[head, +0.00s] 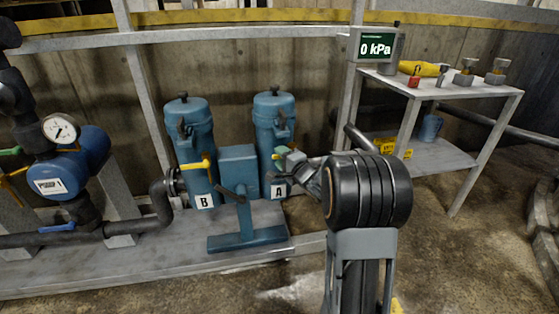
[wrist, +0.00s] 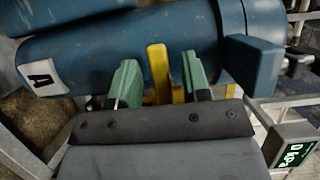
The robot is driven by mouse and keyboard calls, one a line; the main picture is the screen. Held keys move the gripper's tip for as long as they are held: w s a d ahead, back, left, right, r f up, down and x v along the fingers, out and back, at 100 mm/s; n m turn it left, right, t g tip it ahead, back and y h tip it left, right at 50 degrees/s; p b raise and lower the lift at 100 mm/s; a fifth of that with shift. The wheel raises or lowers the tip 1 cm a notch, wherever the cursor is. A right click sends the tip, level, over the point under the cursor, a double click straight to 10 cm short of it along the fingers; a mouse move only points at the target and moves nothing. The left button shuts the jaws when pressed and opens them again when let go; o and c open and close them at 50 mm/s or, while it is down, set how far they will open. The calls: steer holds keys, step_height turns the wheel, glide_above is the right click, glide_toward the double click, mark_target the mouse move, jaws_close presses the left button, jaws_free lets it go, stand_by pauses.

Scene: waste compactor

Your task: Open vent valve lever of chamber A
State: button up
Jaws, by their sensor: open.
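Chamber A is a blue upright cylinder (head: 274,110) with a white "A" label, right of the blue block in the head view. In the wrist view chamber A (wrist: 90,50) lies across the picture with its label at left. Its yellow vent valve lever (wrist: 157,62) stands out between the two green fingers of my gripper (wrist: 160,78). The fingers are open, one on each side of the lever, with visible gaps.
Chamber B (head: 190,130), with a yellow lever (head: 206,163), stands to the left. A blue pedestal block (head: 238,165) stands between the chambers. The display (head: 376,47) reads 0 kPa. A metal shelf (head: 440,90) holds padlocks and tools at right. Pipes and a gauge (head: 60,129) are far left.

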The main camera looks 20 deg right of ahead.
steer(key=shift+w+a, duration=0.1)
steer(key=shift+w, duration=0.4)
steer(key=shift+c, duration=0.3)
jaws_close()
